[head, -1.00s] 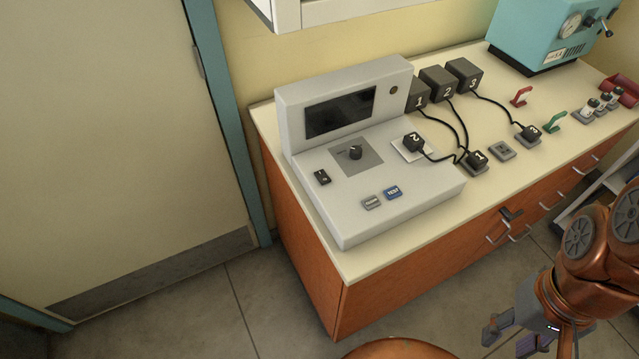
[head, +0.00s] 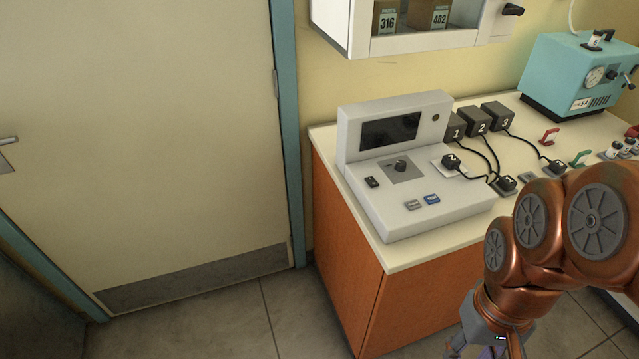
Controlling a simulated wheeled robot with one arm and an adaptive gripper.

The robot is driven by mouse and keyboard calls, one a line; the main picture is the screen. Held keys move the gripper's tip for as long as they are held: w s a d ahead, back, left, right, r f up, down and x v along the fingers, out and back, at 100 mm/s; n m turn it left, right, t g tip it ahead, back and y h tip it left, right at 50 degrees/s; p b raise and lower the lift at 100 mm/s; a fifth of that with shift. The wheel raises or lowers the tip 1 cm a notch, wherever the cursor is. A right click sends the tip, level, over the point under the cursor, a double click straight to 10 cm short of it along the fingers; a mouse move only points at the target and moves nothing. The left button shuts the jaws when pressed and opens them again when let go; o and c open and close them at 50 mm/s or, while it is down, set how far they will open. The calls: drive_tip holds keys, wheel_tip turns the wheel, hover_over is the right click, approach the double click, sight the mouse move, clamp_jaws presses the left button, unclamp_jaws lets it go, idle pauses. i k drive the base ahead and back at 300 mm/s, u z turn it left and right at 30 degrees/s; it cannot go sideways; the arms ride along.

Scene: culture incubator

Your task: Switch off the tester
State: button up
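The tester (head: 395,215) is a light grey console on the left end of the counter. Its screen (head: 390,130) is dark. My gripper (head: 478,349) hangs low at the bottom edge, in front of the cabinet and apart from the tester. Its fingers are cut off and dark, so their opening is unclear.
Black boxes 1, 2 and 3 (head: 478,121) stand behind with cables to plugs. A teal machine (head: 575,75) stands at the back right. A white wall cabinet (head: 335,25) hangs above. A closed door (head: 140,130) is at the left, with clear floor (head: 235,315) before it.

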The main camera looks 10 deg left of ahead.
sight(370, 181)
drive_tip(key=u, duration=0.4)
drive_tip(key=i, duration=0.5)
drive_tip(key=u, duration=1.65)
drive_tip(key=k, duration=0.6)
drive_tip(key=z, duration=0.2)
drive_tip(key=i, duration=0.5)
